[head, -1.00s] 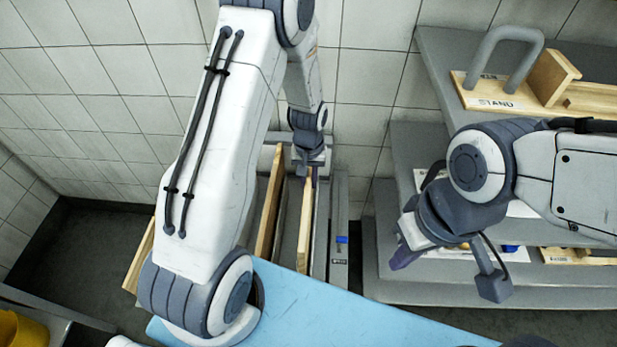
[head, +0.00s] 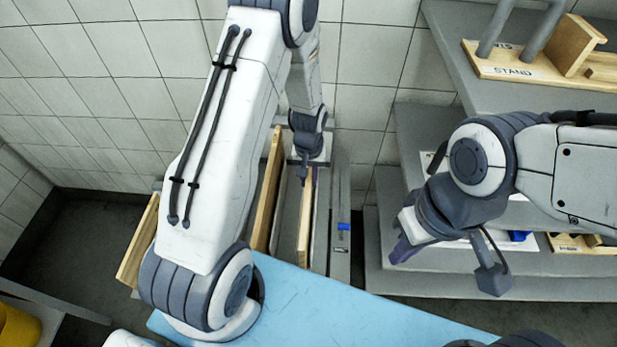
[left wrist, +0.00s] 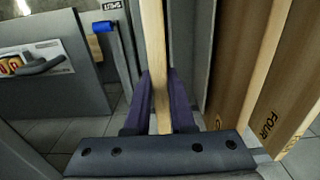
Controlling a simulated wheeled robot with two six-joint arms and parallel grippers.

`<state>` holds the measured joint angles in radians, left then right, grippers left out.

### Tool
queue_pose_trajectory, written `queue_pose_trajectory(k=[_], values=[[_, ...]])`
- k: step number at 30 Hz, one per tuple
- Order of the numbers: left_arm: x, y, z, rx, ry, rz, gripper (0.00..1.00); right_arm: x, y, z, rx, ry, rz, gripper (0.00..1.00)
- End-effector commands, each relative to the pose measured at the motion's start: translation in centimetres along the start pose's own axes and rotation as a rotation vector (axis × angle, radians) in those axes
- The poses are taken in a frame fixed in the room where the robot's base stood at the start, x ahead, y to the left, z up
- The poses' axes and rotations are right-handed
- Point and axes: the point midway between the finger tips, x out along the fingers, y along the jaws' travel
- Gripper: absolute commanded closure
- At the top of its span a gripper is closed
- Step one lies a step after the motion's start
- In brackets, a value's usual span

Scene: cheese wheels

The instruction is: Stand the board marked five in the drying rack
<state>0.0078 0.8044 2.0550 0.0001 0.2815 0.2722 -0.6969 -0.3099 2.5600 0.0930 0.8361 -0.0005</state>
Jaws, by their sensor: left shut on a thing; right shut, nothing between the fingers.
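My left gripper (head: 304,174) is shut on the upper edge of a pale wooden board (head: 306,222). The board stands upright on edge between the grey walls of a rack (head: 338,207). In the left wrist view the purple fingers (left wrist: 156,100) pinch both sides of this board (left wrist: 154,50). Its marking does not show, and its lower edge is hidden. A board marked FOUR (left wrist: 285,90) stands to the right in the left wrist view. My right gripper (head: 405,248) is shut and empty, in front of the shelves at the right.
More boards stand to the left in the head view, one near (head: 268,195) and one further left (head: 138,240). A blue surface (head: 330,312) lies in front. Stepped grey shelves (head: 440,60) at right carry a wooden stand (head: 500,68). A tiled wall is behind.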

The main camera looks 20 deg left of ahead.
Motion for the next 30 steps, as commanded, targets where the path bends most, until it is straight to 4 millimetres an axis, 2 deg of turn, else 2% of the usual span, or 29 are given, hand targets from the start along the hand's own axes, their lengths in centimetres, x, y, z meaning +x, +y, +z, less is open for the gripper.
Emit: queue_pose_trajectory(k=[11, 12, 14, 15, 25, 30], values=[[0.2, 0.0, -0.1, 0.000, 0.002, 0.001, 1.00, 0.1, 0.0, 0.0, 0.000, 0.000, 0.000, 1.00], [0.2, 0.0, -0.1, 0.000, 0.002, 0.001, 0.74, 0.1, 0.0, 0.0, 0.000, 0.000, 0.000, 1.00], [0.2, 0.0, -0.1, 0.000, 0.002, 0.001, 0.51, 0.1, 0.0, 0.0, 0.000, 0.000, 0.000, 1.00], [0.2, 0.0, -0.1, 0.000, 0.002, 0.000, 0.43, 0.1, 0.0, 0.0, 0.000, 0.000, 0.000, 1.00], [0.1, 0.0, 0.1, 0.000, -0.001, 0.000, 0.43, 0.2, 0.0, 0.0, 0.000, 0.000, 0.000, 1.00], [-1.8, 0.0, -0.1, 0.000, 0.003, 0.001, 0.43, 0.5, 0.0, 0.0, 0.000, 0.000, 0.000, 1.00]])
